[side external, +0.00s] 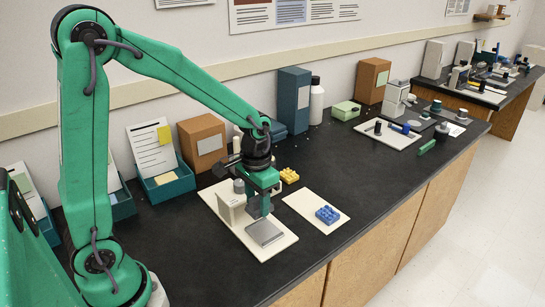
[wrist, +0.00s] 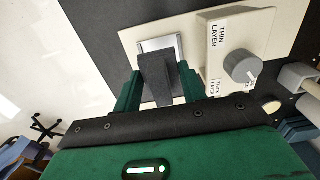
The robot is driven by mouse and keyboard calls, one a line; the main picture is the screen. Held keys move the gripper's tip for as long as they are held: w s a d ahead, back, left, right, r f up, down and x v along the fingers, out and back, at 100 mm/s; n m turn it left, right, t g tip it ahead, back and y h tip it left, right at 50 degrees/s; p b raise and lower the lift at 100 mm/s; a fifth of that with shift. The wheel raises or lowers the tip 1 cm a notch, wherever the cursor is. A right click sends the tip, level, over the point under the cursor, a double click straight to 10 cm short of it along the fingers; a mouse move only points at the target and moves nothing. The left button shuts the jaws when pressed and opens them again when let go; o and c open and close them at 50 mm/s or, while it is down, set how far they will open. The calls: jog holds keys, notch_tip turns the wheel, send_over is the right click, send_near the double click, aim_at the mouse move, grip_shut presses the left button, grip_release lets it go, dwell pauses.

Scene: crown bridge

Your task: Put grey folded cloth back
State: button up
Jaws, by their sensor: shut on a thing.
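My gripper (side external: 264,207) points down over the cream board (side external: 284,246) on the black bench. In the wrist view my gripper (wrist: 158,82) has its green fingers shut on a dark grey piece, the grey folded cloth (wrist: 155,72). The cloth overlaps a silver square plate (wrist: 170,42); I cannot tell whether it touches it. The silver plate (side external: 265,233) also shows in the side view, at the near end of the board. The cloth is not clearly visible in the side view, where the fingers hide it.
A beige block with a grey knob (wrist: 240,66), labelled "THIN LAYER", stands beside the gripper. A white tray with a blue studded brick (side external: 328,214) lies to the right, with a yellow brick (side external: 289,175) behind. Boxes line the wall. The bench front right is clear.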

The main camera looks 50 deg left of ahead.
jog(key=w+d+r, duration=0.1)
jog(key=w+d, duration=0.2)
jog(key=w, duration=0.3)
jog(key=w+d+r, duration=0.1)
jog(key=w+d, duration=0.2)
jog(key=w, duration=0.4)
send_over(302, 200)
notch_tip(302, 200, down, 7)
jog(key=shift+f, duration=0.15)
dwell(0.4)
jog(key=shift+f, duration=2)
jog(key=shift+f, duration=0.15)
jog(key=o, duration=1.1)
